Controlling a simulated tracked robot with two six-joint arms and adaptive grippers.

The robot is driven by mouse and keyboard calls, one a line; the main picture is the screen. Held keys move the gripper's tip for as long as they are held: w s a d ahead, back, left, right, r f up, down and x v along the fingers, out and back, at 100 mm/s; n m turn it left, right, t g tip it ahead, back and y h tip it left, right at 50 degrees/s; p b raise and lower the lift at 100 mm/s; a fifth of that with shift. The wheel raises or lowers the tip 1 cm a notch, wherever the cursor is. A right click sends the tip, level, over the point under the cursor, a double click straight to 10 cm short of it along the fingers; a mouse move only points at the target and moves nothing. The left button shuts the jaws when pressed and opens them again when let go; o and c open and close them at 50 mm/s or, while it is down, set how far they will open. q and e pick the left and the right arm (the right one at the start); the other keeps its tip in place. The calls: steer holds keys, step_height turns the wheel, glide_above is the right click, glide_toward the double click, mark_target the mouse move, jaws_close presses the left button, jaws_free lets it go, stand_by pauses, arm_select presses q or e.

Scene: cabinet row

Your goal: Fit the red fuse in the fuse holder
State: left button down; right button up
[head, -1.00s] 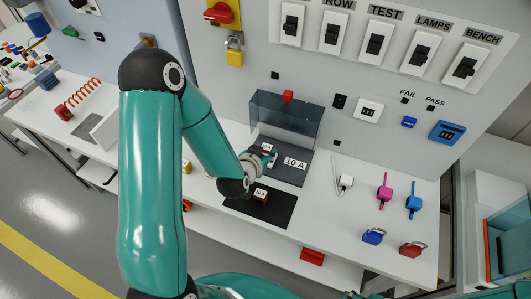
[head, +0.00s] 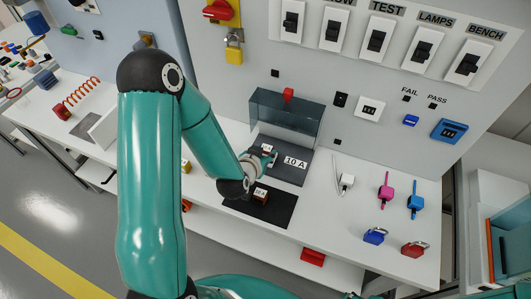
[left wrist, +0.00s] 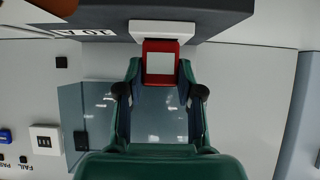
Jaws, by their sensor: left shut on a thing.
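My left gripper (head: 268,157) is at the dark base marked 10 A (head: 292,174), in front of a smoky clear guard (head: 288,118). In the left wrist view the left gripper (left wrist: 160,72) is shut on a red fuse (left wrist: 162,46) with a pale face, one finger on each side. The fuse's far end meets a white block (left wrist: 163,31) on the dark base, which looks like the fuse holder. I cannot tell whether the fuse is seated in it. In the head view the fuse shows only as a small red patch by the fingertips. My right gripper is not in view.
A dark red-brown labelled block (head: 260,196) stands on a black mat (head: 278,212) near my left wrist.

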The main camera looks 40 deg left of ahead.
arm_select(q)
steer(key=shift+f, duration=0.15)
steer(key=c, duration=0.7)
jaws_free()
steer(key=shift+o, duration=0.2)
steer(key=shift+r, duration=0.2)
step_height(320, 180, up, 10)
steer(key=shift+f, duration=0.2)
